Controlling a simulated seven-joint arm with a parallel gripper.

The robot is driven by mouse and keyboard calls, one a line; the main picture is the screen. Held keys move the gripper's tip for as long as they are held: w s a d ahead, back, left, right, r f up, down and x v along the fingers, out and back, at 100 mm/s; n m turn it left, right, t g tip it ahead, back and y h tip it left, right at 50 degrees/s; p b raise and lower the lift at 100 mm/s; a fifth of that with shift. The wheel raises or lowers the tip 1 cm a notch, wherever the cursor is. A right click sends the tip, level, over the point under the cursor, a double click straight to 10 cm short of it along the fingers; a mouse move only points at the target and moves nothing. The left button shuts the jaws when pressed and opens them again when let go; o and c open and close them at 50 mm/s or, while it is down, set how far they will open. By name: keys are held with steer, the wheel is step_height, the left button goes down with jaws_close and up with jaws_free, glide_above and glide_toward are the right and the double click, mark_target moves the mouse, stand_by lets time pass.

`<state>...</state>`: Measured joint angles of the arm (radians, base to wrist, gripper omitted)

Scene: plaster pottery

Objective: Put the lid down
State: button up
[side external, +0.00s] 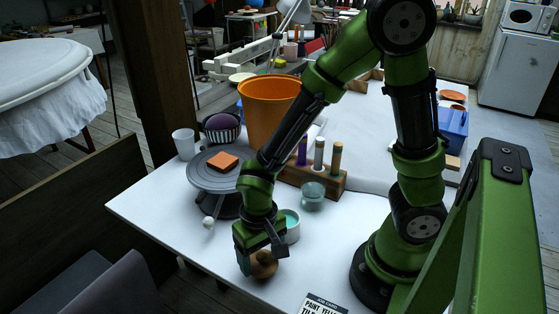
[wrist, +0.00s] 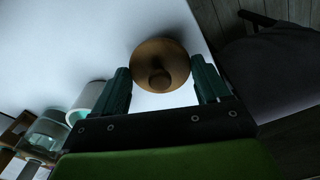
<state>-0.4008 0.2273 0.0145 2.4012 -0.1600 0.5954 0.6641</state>
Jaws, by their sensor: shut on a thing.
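The lid (side external: 265,266) is a round brown wooden disc with a knob. It is in my gripper (side external: 258,262), low over the front edge of the white table; I cannot tell whether it touches the tabletop. In the wrist view the lid (wrist: 160,55) sits between the two dark green fingers of my gripper (wrist: 163,78), its knob facing the camera. A white pot with a teal inside (side external: 292,228) stands open just behind and right of my gripper, partly hidden by it. It also shows at the left in the wrist view (wrist: 88,99).
A grey turntable (side external: 206,182) carries an orange block (side external: 223,161). A glass jar (side external: 313,196) and a wooden rack of bottles (side external: 328,183) stand behind the pot. An orange bucket (side external: 268,105) is farther back. White tabletop (side external: 165,210) is bare at front left.

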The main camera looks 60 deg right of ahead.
mark_target(261, 256)
steer(key=shift+f, duration=0.65)
steer(key=o, duration=1)
steer(key=shift+f, duration=0.15)
steer(key=shift+s+d+r+n+t+y, duration=0.2)
steer(key=shift+d+r+t, duration=1.05)
steer(key=shift+r, duration=2.7)
steer(key=shift+s+d+r+t+y, duration=0.35)
steer(key=shift+d+r+t, duration=0.9)
steer(key=shift+r, duration=2.65)
steer(key=shift+s+d+r+n+t+y, duration=0.15)
steer(key=shift+d+r+t+y, duration=0.7)
steer(key=shift+r, duration=3.1)
steer(key=shift+d+t+h, duration=0.25)
steer(key=shift+d+h, duration=0.15)
steer(key=shift+d, duration=0.1)
